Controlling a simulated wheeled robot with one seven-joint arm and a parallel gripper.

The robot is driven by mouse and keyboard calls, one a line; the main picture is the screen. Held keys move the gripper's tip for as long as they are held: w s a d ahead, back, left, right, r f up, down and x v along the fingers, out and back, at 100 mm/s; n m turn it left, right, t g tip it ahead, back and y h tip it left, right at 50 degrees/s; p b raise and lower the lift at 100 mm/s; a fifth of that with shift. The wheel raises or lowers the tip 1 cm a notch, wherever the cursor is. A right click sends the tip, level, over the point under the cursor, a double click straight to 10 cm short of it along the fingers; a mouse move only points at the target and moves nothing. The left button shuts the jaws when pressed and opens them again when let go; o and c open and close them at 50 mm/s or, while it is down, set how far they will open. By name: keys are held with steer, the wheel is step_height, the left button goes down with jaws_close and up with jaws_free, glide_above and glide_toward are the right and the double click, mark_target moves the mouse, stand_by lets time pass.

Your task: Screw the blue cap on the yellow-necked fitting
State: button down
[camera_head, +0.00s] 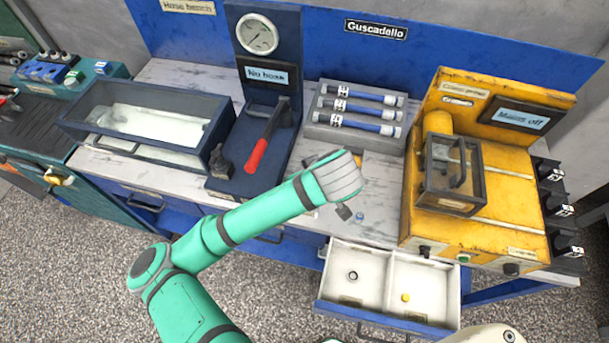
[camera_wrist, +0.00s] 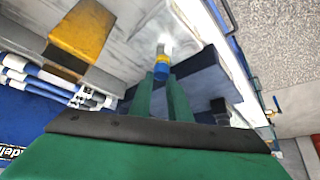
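A small piece (camera_wrist: 162,64) shows just beyond the fingertips in the wrist view. It has a pale end, a yellow band and a blue end facing my gripper. I take the yellow band for the fitting's neck and the blue end for the cap, but cannot tell how they join. A small blue piece (camera_head: 360,216) also shows near the bench's front edge in the head view. My gripper (camera_wrist: 162,80) has its two green fingers a narrow gap apart, with the blue end at their tips. Whether they touch it is unclear. In the head view my wrist hides the fingers.
Below the bench, an open white drawer (camera_head: 387,258) holds a dark ring (camera_head: 353,275) and a yellow piece (camera_head: 405,297). The yellow machine (camera_head: 500,190) stands at right. A hose tray (camera_head: 323,132) lies behind, and a red-handled lever (camera_head: 257,155) is at left.

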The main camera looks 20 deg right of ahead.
stand_by(0.3)
steer(key=shift+a+m+h, duration=0.1)
steer(key=shift+m+h, duration=0.4)
steer(key=shift+m, duration=0.3)
steer(key=m+h, duration=0.1)
steer(key=m, duration=0.1)
steer(key=shift+m, duration=0.4)
steer(key=c, duration=1.8)
jaws_free()
steer(key=shift+h, duration=0.3)
steer(key=shift+o, duration=0.2)
